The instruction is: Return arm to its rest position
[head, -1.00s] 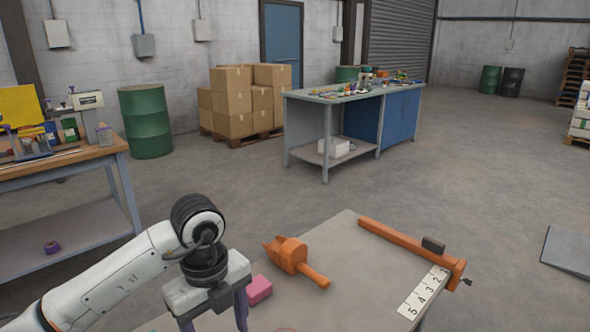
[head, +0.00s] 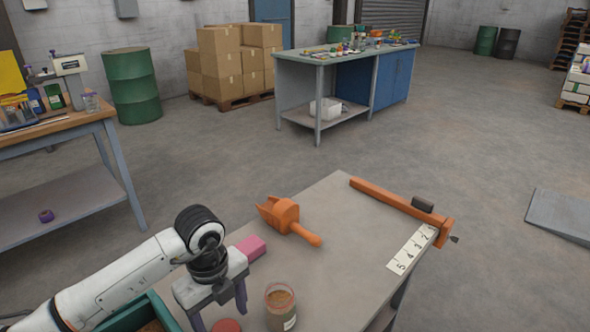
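My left arm comes in from the lower left of the head view, over the near left part of the grey table (head: 345,215). Its gripper (head: 220,308) points down, with its two dark fingers apart. I see nothing held between them. A reddish round disc (head: 226,325) shows at the bottom edge, below the fingers; whether they touch it I cannot tell. My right arm and gripper are out of view.
A glass jar (head: 280,308) stands right of the gripper. A pink block (head: 251,248) and an orange scoop (head: 287,216) lie behind it. A green bin (head: 150,308) is at lower left. An orange bar (head: 395,206) and numbered strip (head: 411,248) lie at right.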

